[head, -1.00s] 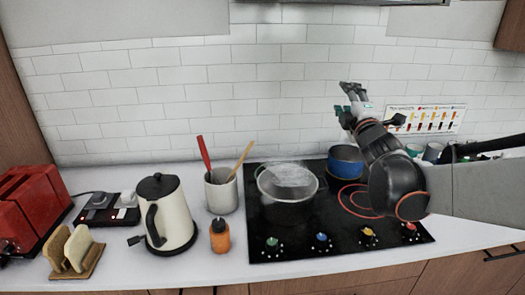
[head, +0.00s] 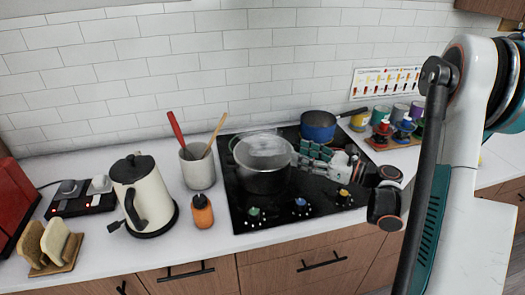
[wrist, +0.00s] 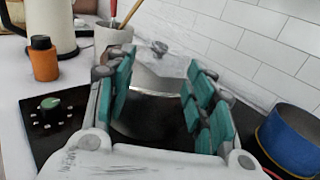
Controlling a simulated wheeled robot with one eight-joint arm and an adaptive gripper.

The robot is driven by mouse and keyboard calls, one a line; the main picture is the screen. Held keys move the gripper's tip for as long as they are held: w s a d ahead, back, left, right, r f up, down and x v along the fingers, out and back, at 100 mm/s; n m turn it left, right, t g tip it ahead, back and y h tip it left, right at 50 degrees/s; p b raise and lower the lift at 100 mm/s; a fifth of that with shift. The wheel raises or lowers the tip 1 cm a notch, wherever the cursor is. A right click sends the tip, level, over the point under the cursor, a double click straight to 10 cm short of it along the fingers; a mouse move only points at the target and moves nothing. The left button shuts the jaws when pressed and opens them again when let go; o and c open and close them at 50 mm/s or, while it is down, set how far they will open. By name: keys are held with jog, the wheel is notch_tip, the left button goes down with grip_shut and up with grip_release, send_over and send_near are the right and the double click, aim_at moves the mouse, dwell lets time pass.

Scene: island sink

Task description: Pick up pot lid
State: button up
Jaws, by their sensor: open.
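The pot lid (head: 263,144) is pale and see-through and lies on top of the steel pot (head: 262,178) on the black cooktop. In the wrist view the lid (wrist: 165,65) shows beyond the fingers, with a small knob at its top, above the shiny pot wall (wrist: 148,116). My gripper (head: 309,155) is just right of the pot, over the cooktop, with its fingers pointing toward it. In the wrist view my gripper (wrist: 160,85) has its teal-padded fingers spread wide with nothing held between them.
A blue pan (head: 318,125) stands behind my gripper on the cooktop (head: 246,211). A utensil crock (head: 198,170), orange bottle (head: 202,212) and kettle (head: 143,197) stand left of the pot. Cups and a rack of small colored items are at the right. The tiled wall is behind.

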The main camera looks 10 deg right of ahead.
aim_at(267, 142)
jog(key=b+x, duration=0.1)
jog(key=x, duration=0.6)
jog(key=shift+w+a, duration=0.3)
jog(key=shift+f+b+x, duration=0.15)
jog(key=shift+b+x, duration=0.3)
jog(key=shift+x, duration=0.85)
jog(key=shift+f+b+x, duration=0.15)
jog(key=shift+b+x, duration=0.3)
jog(key=shift+x, duration=0.9)
jog(key=shift+d, duration=0.1)
grip_shut()
